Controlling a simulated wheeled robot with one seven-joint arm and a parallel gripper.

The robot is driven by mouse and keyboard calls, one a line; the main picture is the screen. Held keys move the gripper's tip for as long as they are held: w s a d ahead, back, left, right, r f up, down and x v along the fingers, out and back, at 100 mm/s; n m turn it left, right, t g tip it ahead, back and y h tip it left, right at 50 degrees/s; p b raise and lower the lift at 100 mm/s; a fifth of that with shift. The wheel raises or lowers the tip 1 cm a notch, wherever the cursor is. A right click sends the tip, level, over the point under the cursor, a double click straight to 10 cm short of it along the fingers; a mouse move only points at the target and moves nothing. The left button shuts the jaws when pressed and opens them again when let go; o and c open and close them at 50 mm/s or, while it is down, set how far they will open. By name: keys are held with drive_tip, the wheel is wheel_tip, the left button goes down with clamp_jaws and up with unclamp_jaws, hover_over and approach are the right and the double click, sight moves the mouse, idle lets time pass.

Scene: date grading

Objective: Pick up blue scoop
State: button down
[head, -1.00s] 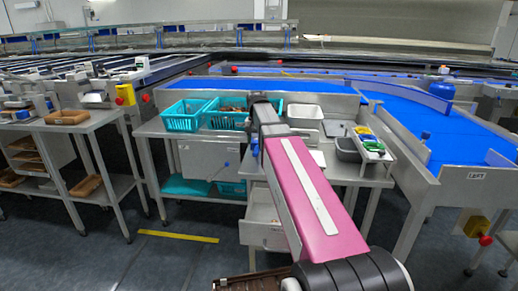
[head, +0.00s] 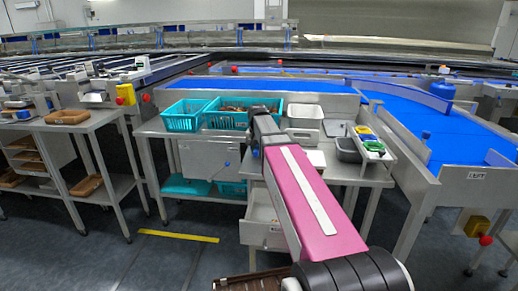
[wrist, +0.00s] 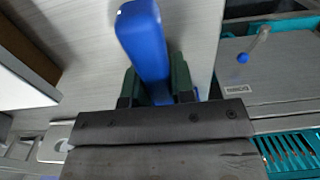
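A blue scoop (wrist: 146,42) shows in the wrist view as a smooth blue bar, running up and away from my gripper (wrist: 158,88). The two dark green fingers stand on either side of it, close against its sides, and the gripper looks shut on it. The scoop's lower end is hidden between the fingers and behind the wrist plate. In the head view my own pink arm covers the gripper, so I cannot make out the scoop clearly there.
An open drawer (head: 262,231) is below. A blue conveyor (head: 425,122) runs behind and right.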

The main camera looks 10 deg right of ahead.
drive_tip(key=shift+r, duration=0.15)
drive_tip(key=shift+r, duration=0.6)
wheel_tip(320, 180, up, 3)
drive_tip(key=shift+f, duration=0.2)
drive_tip(key=s+a+r, duration=0.6)
drive_tip(key=a+r, duration=0.1)
drive_tip(key=a, duration=0.2)
drive_tip(key=shift+s+a, duration=0.3)
